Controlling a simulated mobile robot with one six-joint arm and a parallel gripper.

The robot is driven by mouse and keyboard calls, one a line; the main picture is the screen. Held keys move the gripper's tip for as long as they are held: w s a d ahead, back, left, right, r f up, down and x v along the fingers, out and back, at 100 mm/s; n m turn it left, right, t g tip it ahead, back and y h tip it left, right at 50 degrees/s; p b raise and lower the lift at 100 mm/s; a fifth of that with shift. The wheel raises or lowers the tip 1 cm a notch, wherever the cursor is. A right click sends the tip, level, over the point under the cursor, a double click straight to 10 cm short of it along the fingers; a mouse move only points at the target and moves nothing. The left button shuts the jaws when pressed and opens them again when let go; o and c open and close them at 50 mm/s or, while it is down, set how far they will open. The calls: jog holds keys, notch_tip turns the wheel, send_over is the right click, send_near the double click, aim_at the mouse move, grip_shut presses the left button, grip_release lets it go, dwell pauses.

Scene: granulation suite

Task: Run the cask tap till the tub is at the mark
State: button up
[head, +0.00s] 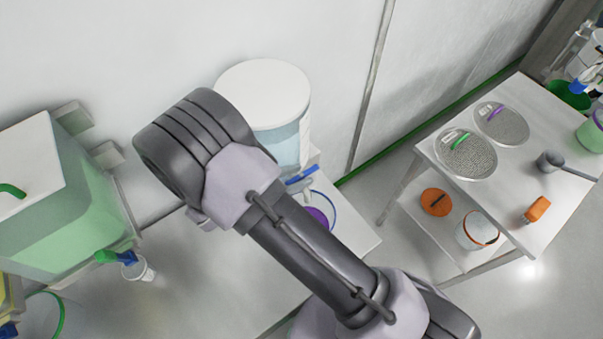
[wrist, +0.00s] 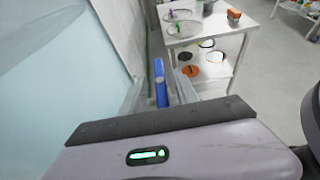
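A round cask (head: 277,135) with a white lid and pale blue liquid stands on a white bench behind my arm; its wall fills the left of the wrist view (wrist: 60,85). Its blue tap handle (head: 302,176) sticks out low at the front. In the wrist view the blue handle (wrist: 160,84) stands between the fingers of my gripper (wrist: 160,92). The fingers look apart, with a gap on each side; contact cannot be told. A tub (head: 333,207) with a blue rim and something purple sits below the tap, partly hidden by my arm. Its level and mark are not visible.
A square cask (head: 35,235) of green liquid stands at left, with a green tap and blue handle (head: 128,258) over a small cup (head: 142,271). A white table (head: 500,200) at right bears sieves (head: 466,155), a scoop (head: 550,160) and an orange item (head: 537,209). Floor between is clear.

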jog(key=shift+x, duration=0.75)
grip_shut()
